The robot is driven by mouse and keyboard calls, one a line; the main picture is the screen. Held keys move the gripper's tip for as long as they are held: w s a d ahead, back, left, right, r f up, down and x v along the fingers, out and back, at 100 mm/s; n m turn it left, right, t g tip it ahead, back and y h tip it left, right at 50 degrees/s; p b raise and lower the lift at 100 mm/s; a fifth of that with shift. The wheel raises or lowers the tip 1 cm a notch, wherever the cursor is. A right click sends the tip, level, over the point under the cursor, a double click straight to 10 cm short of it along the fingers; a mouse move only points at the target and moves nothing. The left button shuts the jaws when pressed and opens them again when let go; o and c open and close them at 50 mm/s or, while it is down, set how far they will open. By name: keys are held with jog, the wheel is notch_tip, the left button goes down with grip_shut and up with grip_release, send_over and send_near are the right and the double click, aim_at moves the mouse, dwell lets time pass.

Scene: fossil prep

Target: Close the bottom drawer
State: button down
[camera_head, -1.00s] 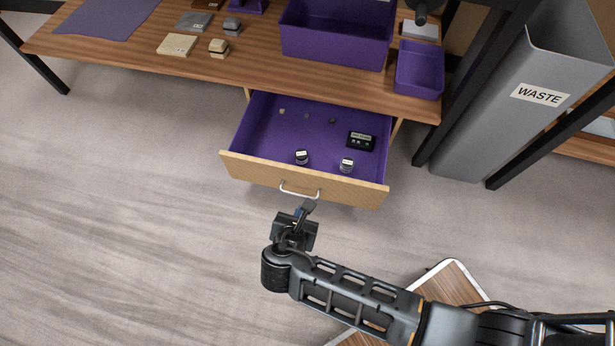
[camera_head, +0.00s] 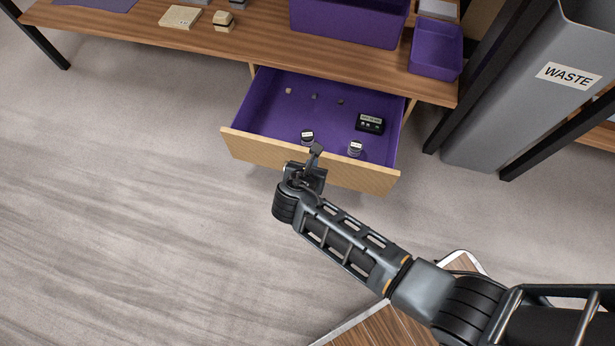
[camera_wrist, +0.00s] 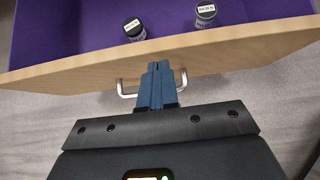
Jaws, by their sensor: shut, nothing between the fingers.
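The bottom drawer (camera_head: 250,150) is pulled out from under the wooden workbench, with a purple lining and a light wood front. Its front also shows in the wrist view (camera_wrist: 220,52). My gripper (camera_head: 316,152) is at the middle of the drawer front. In the head view my gripper hides the handle.
In the drawer are two small labelled jars (camera_head: 307,137) (camera_head: 355,148), a black device (camera_head: 370,123) and several small pieces. The workbench (camera_head: 270,52) holds a purple bin (camera_head: 345,25) and tray (camera_head: 436,52). A grey waste bin (camera_head: 510,110) stands right. Floor to the left is clear.

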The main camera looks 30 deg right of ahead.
jog(key=shift+w+d, duration=0.35)
jog(key=shift+d, duration=0.05)
jog(key=w+d+b, duration=0.2)
jog(key=w+d, duration=1.6)
jog(key=shift+w+d+b, duration=0.2)
jog(key=shift+b, duration=0.1)
jog(key=shift+w+d+r, duration=0.1)
jog(key=shift+w+r, duration=0.05)
jog(key=shift+r, duration=0.05)
